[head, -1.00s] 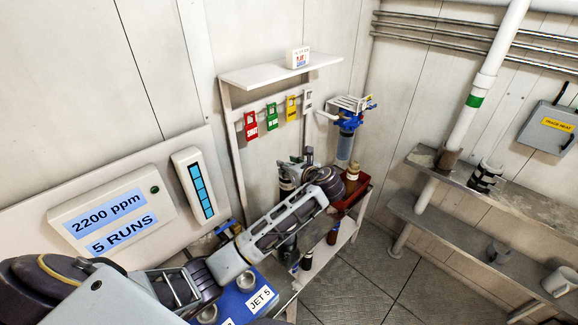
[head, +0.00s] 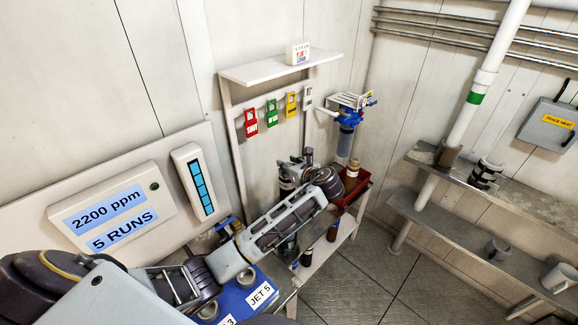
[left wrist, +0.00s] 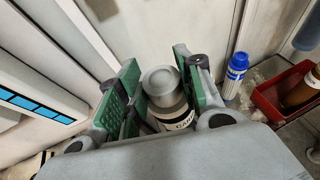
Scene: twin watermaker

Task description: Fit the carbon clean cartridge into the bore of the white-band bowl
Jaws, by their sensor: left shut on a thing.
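In the left wrist view my left gripper (left wrist: 160,88) has its green-padded fingers shut on a grey-capped cylinder, the carbon cartridge (left wrist: 165,108). A white label starting "CAR" shows on its side, and my wrist hides its lower part. In the head view my left gripper (head: 291,172) is beyond my forearm, over the bench by the back wall, and the cartridge is mostly hidden there. I cannot make out the white-band bowl or its bore with certainty. My right gripper is not in view.
A blue-headed filter housing (head: 347,112) hangs at the back. A red tray (head: 352,186) holds a brown bottle (head: 351,172). A blue-and-white bottle (left wrist: 235,75) stands right of the gripper. A banded dark cylinder (head: 486,174) and a mug (head: 559,278) are on the right shelves.

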